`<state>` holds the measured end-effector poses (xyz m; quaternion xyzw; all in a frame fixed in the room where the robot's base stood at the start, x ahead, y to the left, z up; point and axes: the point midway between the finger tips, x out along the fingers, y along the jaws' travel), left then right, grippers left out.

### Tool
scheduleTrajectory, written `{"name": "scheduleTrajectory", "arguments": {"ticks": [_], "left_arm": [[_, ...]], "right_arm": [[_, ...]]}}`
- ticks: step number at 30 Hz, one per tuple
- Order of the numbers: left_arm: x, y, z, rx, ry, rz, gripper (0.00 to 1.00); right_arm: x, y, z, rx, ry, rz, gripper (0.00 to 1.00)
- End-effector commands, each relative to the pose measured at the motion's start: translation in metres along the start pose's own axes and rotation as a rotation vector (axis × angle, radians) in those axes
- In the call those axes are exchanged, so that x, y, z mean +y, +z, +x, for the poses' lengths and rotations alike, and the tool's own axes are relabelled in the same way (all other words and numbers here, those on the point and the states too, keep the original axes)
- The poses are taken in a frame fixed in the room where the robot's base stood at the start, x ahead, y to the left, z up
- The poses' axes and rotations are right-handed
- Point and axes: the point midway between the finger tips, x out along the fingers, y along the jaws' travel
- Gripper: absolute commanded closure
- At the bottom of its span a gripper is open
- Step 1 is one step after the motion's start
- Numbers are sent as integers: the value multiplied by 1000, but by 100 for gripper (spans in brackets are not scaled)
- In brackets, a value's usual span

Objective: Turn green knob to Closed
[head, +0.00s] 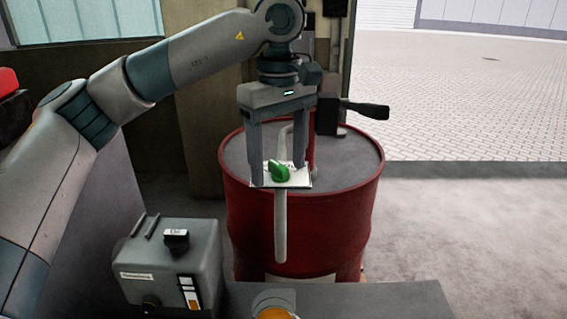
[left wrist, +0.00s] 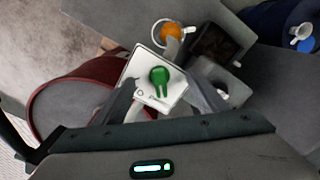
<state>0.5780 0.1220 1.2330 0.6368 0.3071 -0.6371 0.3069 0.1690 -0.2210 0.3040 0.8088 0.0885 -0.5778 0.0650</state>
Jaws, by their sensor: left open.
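The green knob (head: 279,172) sits on a small white plate (head: 300,179) at the front of the red drum in the head view. In the left wrist view the green knob (left wrist: 160,80) lies near the middle of the white plate (left wrist: 146,57). My left gripper (head: 278,182) is open, pointing down, with one finger on each side of the knob. I cannot tell whether the fingers touch the plate. Lettering on the plate is too small to read. My right gripper is in neither view.
A red drum (head: 330,222) stands behind the plate, with a black-handled device (head: 365,110) on top. A grey box (head: 165,262) with a black knob stands at the lower left. An orange-topped round part (head: 274,312) is at the bottom edge. Open floor (head: 470,225) lies to the right.

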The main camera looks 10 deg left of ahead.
Motion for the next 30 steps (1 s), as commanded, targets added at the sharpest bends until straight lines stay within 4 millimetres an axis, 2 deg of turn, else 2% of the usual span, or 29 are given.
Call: {"name": "scheduleTrajectory", "arguments": {"ticks": [5,18,30], "left_arm": [[0,0,-14,0,1,0,34],[0,0,-66,0,0,1,34],[0,0,-70,0,0,0,34]], "right_arm": [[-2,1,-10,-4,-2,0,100],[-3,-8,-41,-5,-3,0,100],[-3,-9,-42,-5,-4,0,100]]}}
